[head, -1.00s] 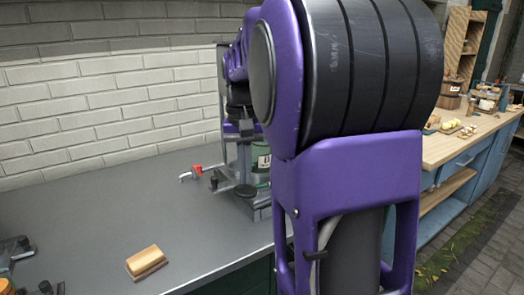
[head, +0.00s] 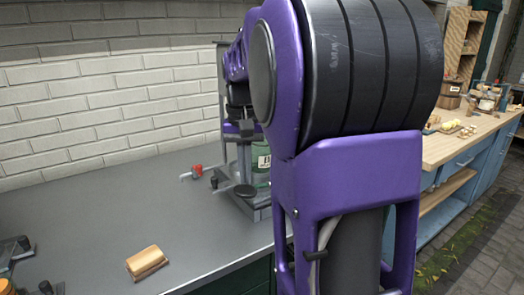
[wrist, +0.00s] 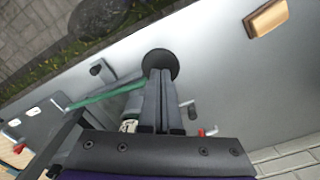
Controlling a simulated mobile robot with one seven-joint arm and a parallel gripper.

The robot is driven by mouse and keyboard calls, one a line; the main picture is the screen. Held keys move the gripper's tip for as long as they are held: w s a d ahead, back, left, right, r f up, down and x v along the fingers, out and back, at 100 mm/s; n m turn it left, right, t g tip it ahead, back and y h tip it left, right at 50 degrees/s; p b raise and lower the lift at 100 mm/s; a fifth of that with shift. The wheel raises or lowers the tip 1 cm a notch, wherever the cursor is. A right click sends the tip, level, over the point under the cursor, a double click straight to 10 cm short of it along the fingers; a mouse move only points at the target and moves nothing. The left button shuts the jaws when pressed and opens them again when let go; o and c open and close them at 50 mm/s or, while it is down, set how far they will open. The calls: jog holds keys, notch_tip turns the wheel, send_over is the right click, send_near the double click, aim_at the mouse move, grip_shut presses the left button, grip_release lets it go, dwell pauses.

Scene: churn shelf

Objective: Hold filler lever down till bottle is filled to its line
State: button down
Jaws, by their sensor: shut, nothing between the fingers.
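The filler stand (head: 256,212) is on the grey counter, partly behind my arm. A green bottle (head: 262,160) with a pale label stands in it, partly hidden. Its fill line and liquid level cannot be made out. A round black pad (head: 245,191), seemingly the lever's end, sticks out at the stand's front. In the wrist view the pad (wrist: 160,63) lies right at the tips of my gripper (wrist: 159,74). The fingers are shut together with nothing between them. They look to be over or on the pad; contact cannot be told for certain.
A red-handled tap (head: 197,171) sticks out left of the stand. A wooden block (head: 147,262) lies on the grey counter (head: 100,220), with clear room around it. A brick wall (head: 110,100) stands behind. A wooden-topped bench (head: 455,142) is at the right.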

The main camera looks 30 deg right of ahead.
aim_at(244, 190)
jog(key=shift+f, duration=0.1)
jog(key=shift+f+b, duration=0.4)
jog(key=shift+f, duration=1.25)
jog(key=shift+a+f, duration=0.1)
jog(key=shift+f, duration=0.8)
